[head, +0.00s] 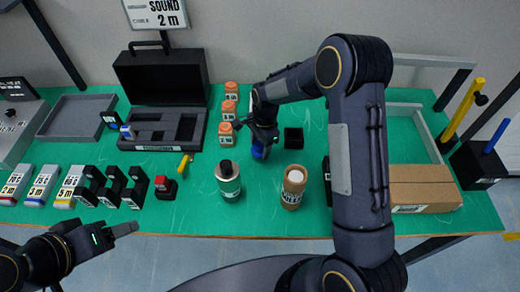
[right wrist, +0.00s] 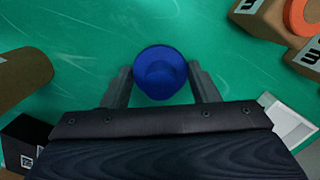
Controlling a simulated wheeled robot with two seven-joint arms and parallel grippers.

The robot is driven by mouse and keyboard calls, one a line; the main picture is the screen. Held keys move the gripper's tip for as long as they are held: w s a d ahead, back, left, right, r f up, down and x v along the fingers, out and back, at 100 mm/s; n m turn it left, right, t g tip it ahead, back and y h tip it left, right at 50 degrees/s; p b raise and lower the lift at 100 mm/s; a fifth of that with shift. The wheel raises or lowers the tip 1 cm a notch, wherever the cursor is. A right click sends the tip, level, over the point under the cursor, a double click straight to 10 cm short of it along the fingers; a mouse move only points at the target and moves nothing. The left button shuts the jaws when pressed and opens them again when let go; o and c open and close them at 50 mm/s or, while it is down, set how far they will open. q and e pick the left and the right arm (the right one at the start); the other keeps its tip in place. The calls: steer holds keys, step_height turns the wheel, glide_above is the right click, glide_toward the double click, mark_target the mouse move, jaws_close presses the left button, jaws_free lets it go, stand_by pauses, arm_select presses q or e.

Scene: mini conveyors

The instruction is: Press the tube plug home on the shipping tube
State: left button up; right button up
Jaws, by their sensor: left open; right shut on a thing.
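The blue tube plug (right wrist: 161,72) is between the fingers of my right gripper (right wrist: 162,88), which is shut on it. In the head view the plug (head: 259,152) shows just below my right gripper (head: 262,143), over the green table. The brown shipping tube (head: 292,190) stands upright, in front and to the right of the plug, apart from it. Its top looks pale. A brown cylinder (right wrist: 20,78), likely this tube, shows at the left of the right wrist view. My left gripper (head: 122,231) is open and empty off the table's front edge.
Orange-capped boxes (head: 226,135) line up left of my right gripper. A black box (head: 293,138) sits behind the tube, and a cardboard box (head: 425,188) lies right. An open black case (head: 160,90) is at the back.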

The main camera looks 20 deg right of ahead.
mark_target(260, 144)
step_height(260, 144, up, 8)
steer(key=shift+r+b, duration=0.1)
steer(key=shift+b, duration=0.35)
